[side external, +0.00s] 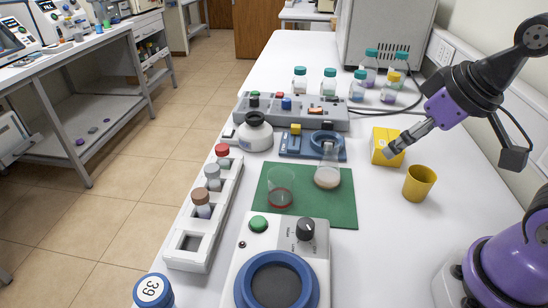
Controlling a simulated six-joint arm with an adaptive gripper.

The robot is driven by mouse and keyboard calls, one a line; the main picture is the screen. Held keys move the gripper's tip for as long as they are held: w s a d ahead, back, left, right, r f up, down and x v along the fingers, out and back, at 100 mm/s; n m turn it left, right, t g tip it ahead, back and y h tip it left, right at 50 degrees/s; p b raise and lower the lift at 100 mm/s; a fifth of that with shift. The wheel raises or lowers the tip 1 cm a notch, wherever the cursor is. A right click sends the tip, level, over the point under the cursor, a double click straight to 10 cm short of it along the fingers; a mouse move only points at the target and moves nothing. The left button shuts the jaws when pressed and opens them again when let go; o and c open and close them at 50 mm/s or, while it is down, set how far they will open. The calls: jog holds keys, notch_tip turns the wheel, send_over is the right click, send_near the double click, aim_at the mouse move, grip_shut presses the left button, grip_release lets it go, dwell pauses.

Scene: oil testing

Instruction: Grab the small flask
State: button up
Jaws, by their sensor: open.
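A small clear glass flask (327,177) with pale beige contents stands upright at the back right of a green mat (331,210). A clear glass beaker (281,188) with a little red liquid stands to its left on the mat. My gripper (391,152) is to the right of the flask, apart from it, and points down and left. It is open, and I see nothing held in it. Its fingertips overlap a yellow box (385,136) in the picture; I cannot tell whether they touch it.
A yellow cup (419,183) stands right of the mat. A blue-ringed device (276,280) is in front, and a white rack (196,243) with capped vials is on the left. Control boxes (290,110) and several capped bottles (329,82) stand behind. The bench right of the mat is partly clear.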

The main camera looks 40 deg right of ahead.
send_near(327, 153)
jog(key=d, duration=0.1)
jog(key=x, duration=0.5)
jog(key=shift+w+f, duration=0.1)
jog(key=shift+w, duration=0.2)
jog(key=shift+d+x, duration=0.2)
jog(key=shift+x, duration=2.8)
grip_shut()
